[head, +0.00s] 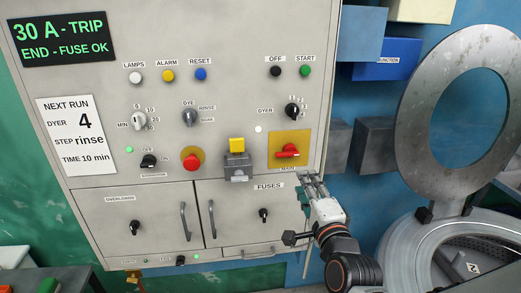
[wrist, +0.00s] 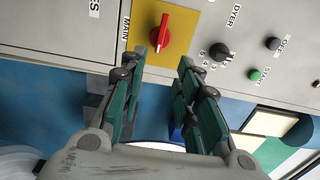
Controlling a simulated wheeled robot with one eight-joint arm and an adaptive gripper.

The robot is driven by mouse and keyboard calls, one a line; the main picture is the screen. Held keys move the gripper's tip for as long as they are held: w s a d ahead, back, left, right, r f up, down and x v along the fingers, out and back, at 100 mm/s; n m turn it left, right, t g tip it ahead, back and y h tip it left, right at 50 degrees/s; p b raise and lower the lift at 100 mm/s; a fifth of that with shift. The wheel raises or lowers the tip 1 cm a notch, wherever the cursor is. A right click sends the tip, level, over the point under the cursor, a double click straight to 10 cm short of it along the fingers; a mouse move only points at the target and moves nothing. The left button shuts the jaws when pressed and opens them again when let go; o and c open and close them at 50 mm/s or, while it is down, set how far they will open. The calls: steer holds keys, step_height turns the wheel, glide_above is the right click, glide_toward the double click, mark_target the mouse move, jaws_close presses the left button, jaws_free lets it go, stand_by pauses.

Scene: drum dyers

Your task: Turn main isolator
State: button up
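The main isolator is a red rotary handle (head: 287,151) on a yellow plate (head: 276,162), at the right edge of the grey control panel. In the head view the handle lies roughly level, with the label MAIN just below the plate. It also shows in the wrist view as a red handle (wrist: 160,34) on the yellow plate (wrist: 185,12). My gripper (head: 309,180) is just below and right of the plate in the head view.
The grey panel (head: 222,30) carries a DYER knob (head: 292,111) above the isolator and a yellow-topped switch (head: 237,146) to its left. A FUSES door (head: 240,205) is below. A large round drum lid (head: 412,130) stands open at the right.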

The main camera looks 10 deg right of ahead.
mark_target(292, 155)
steer(key=w+b, duration=0.1)
steer(key=w, duration=1.2)
steer(key=shift+w, duration=0.25)
jaws_close()
